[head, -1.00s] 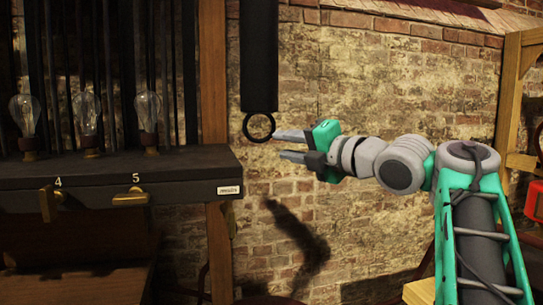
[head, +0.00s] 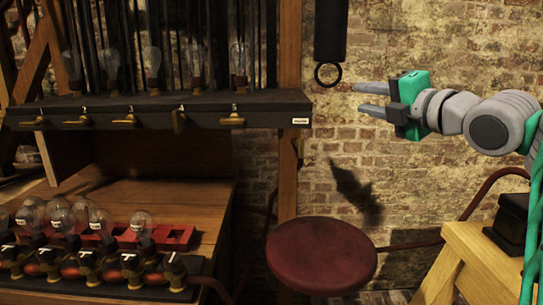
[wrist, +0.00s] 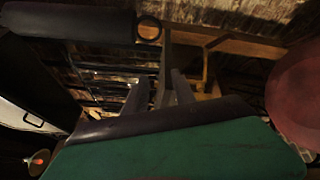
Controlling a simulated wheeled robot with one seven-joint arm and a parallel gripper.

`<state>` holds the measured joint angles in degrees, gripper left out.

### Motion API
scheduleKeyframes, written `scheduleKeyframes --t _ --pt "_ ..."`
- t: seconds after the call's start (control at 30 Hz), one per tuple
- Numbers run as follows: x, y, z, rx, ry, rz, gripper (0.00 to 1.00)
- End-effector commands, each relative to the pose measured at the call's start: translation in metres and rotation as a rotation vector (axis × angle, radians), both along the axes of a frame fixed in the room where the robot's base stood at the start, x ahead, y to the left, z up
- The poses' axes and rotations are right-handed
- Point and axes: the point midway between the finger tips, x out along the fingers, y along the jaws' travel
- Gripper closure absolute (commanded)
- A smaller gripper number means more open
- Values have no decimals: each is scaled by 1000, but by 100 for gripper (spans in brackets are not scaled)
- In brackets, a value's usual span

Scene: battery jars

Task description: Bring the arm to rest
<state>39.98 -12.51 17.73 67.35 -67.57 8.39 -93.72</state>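My gripper (head: 357,97) is at the upper right of the head view, green and grey, with its two grey fingers pointing left. The fingers are parted and nothing shows between them. My arm (head: 490,122) stretches in from the right edge, held up in the air. In the wrist view the two dark fingers (wrist: 168,88) also show apart, with no object held.
A black hanging bar (head: 331,30) with a ring (head: 328,75) is left of my fingertips. A shelf (head: 150,112) with bulbs and brass levers stands left, above a wooden desk (head: 210,205). A red stool (head: 320,256) and wooden stand (head: 465,262) are below.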

Motion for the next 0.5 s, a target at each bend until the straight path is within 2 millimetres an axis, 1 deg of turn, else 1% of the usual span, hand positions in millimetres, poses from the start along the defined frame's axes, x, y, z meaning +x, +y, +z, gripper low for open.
scheduleKeyframes --t 0.03,0.23,0.37,0.5 --pt "3 0 4 30 29 -10 68" --pt "12 3 1 177 165 -69 68" --pt "17 9 -6 315 297 -129 68" --pt "16 18 -22 508 487 -231 68"
